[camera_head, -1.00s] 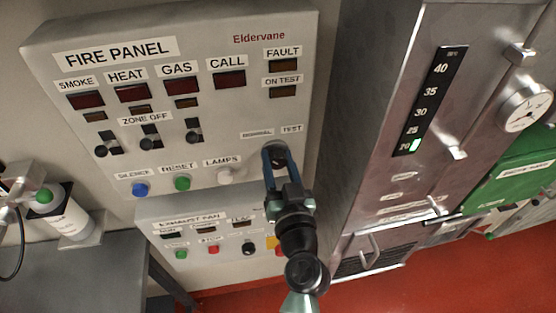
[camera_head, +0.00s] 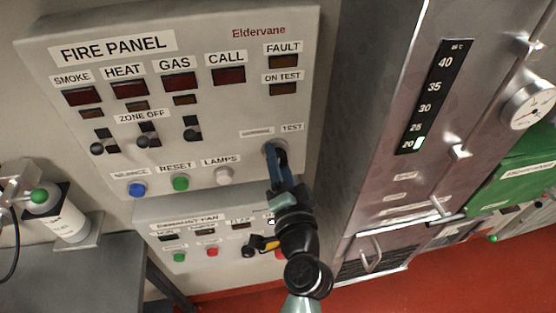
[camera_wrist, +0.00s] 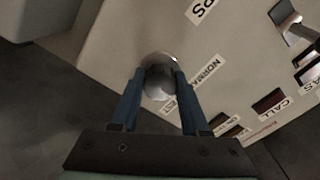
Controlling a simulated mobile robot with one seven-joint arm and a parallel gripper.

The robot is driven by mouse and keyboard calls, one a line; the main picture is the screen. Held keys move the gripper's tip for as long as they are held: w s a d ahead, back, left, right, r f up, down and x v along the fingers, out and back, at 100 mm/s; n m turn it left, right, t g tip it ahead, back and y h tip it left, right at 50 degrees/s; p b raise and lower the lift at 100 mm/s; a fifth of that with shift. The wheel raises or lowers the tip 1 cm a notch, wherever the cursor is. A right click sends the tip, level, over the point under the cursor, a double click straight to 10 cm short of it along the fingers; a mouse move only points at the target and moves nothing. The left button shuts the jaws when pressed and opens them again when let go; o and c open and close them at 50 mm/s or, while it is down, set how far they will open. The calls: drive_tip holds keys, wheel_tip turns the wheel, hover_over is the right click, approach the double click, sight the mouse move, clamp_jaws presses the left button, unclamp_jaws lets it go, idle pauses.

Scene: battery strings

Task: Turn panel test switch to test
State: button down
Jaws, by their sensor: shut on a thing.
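The panel test switch is a round metal knob at the lower right of the fire panel (camera_head: 80,130), below the NORMAL and TEST labels. It shows best in the wrist view as the silvery knob (camera_wrist: 159,72). My gripper (camera_head: 277,160) is at the knob, its two blue fingers shut on either side of it. In the wrist view the fingertips (camera_wrist: 160,80) touch the knob's sides. The fingers cover much of the knob in the head view, so I cannot tell its pointer position. The ON TEST lamp (camera_head: 283,89) looks dark.
A white LAMPS button (camera_head: 224,175) sits left of my gripper. The exhaust fan box (camera_head: 190,215) is just below, partly behind my arm. A metal cabinet (camera_head: 385,190) stands close on the right. A grey table (camera_head: 70,270) is at lower left.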

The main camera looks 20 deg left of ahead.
drive_tip(key=m, duration=0.4)
drive_tip(key=shift+m+p, duration=0.8)
drive_tip(key=shift+m, duration=1.5)
drive_tip(key=shift+c, duration=2.1)
unclamp_jaws()
drive_tip(key=b+v, duration=0.5)
drive_tip(key=v, duration=0.8)
